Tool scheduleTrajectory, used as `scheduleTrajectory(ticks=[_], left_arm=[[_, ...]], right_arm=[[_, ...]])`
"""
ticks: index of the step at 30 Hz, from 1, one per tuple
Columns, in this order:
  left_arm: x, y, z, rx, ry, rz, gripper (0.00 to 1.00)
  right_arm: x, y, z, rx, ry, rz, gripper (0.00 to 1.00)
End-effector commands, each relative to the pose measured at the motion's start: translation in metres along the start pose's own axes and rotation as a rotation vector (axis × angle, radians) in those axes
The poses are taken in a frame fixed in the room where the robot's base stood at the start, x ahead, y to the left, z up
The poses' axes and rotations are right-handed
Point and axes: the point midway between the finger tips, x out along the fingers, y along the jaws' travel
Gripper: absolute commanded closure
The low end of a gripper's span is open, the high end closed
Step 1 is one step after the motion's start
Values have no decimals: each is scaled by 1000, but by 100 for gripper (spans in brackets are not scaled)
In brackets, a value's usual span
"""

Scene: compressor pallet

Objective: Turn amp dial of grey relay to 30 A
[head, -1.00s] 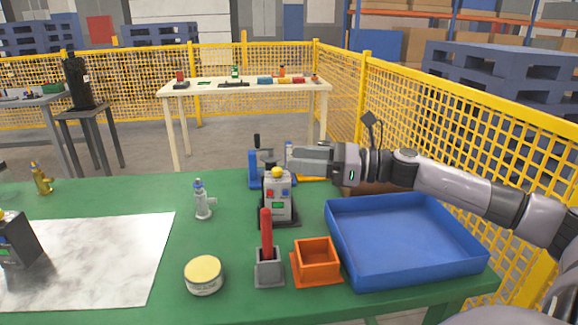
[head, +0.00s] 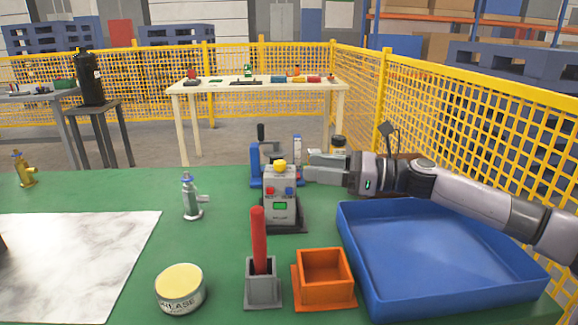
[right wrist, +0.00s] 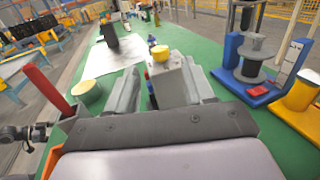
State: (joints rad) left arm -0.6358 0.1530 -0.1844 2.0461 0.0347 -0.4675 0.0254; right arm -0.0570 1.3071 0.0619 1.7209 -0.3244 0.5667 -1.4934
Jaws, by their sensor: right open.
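The grey relay (head: 281,205) stands upright on a dark base near the back of the green table. It has a yellow round knob (head: 280,166) on top, red and blue buttons and a green display; the dial's marking is unreadable. My right gripper (head: 309,166) is open and empty, just behind and to the right of the relay's top, pointing left. In the right wrist view the relay's yellow knob (right wrist: 159,53) shows beyond the open fingers (right wrist: 146,88), apparently apart from them. My left gripper is out of view.
A blue spool stand (head: 262,172) is close behind the relay. A blue tray (head: 440,290), an orange box (head: 325,299), a grey holder (head: 263,288) with a red rod and a tin (head: 180,289) are nearer. A white sheet (head: 85,255) lies left.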

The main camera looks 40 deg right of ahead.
Motion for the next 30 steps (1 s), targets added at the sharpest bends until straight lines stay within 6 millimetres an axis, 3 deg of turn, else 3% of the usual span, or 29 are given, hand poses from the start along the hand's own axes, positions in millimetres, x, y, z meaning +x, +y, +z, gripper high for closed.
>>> scheduleTrajectory(ticks=[30], left_arm=[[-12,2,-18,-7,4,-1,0]], right_arm=[[64,0,2,0,-1,0,47]])
